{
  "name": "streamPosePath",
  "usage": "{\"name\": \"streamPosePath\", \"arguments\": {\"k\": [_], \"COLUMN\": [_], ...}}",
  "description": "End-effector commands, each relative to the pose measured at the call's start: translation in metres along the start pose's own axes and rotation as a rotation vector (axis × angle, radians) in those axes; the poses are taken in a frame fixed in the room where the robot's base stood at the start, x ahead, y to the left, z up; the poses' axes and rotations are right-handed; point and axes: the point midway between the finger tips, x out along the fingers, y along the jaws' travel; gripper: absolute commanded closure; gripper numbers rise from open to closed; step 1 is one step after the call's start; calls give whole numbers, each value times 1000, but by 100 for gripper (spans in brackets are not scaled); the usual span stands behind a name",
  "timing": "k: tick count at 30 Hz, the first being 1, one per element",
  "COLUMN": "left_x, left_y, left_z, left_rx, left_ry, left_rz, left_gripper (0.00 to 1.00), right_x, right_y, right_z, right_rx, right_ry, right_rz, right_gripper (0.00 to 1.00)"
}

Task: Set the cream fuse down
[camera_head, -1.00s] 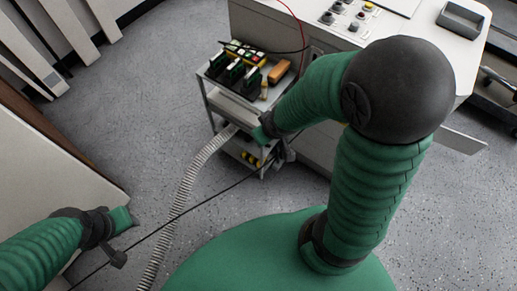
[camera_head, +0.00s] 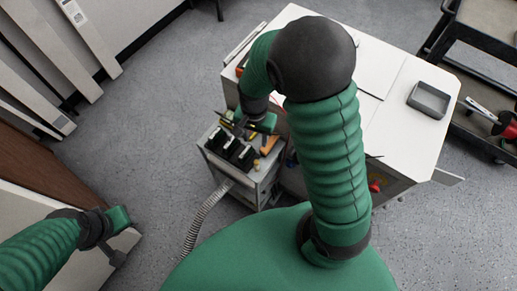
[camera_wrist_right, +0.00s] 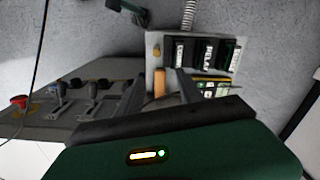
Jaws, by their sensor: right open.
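My right gripper (camera_head: 247,127) is over the back part of the small grey cart (camera_head: 218,165). In the right wrist view its two fingers (camera_wrist_right: 160,95) stand apart, with nothing seen clamped between them. An orange-tan cylinder (camera_wrist_right: 159,83) appears in the gap, seemingly lying on the cart top; it also shows in the head view (camera_head: 269,145). A smaller tan piece (camera_wrist_right: 156,51) is near the cart edge. No fuse is clearly cream, so I cannot tell which is the cream fuse. My left gripper (camera_head: 122,217) is at lower left, its jaws unclear.
Black fuse holders (camera_head: 234,149) stand in a row on the cart. A white console (camera_head: 395,100) with a grey tray (camera_head: 429,100) is to the right. A ribbed hose (camera_head: 205,215) runs from the cart. A dark trolley (camera_head: 480,40) stands at far right.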

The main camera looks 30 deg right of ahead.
Motion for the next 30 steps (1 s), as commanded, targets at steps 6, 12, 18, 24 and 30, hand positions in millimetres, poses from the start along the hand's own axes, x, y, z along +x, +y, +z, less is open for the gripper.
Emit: {"name": "streamPosePath", "arguments": {"k": [6, 12, 18, 24, 30], "left_x": [15, 20, 23, 26, 26], "left_y": [-1, 0, 0, 0, 0], "left_z": [4, 5, 5, 6, 6], "left_rx": [-2, -1, 0, -1, -2], "left_ry": [-1, 0, 0, 0, 0], "left_rz": [-1, 0, 0, 0, 0], "left_gripper": [64, 64, 64, 64, 64], "right_x": [66, 107, 128, 159, 163], "right_y": [4, 7, 8, 9, 10], "right_z": [-4, -8, 1, 8, 5], "right_rx": [0, -1, -2, -4, -3], "right_ry": [-12, -14, -12, -8, -8], "right_rz": [3, -4, -2, 1, -5], "right_gripper": [56, 56, 56, 56, 56]}}
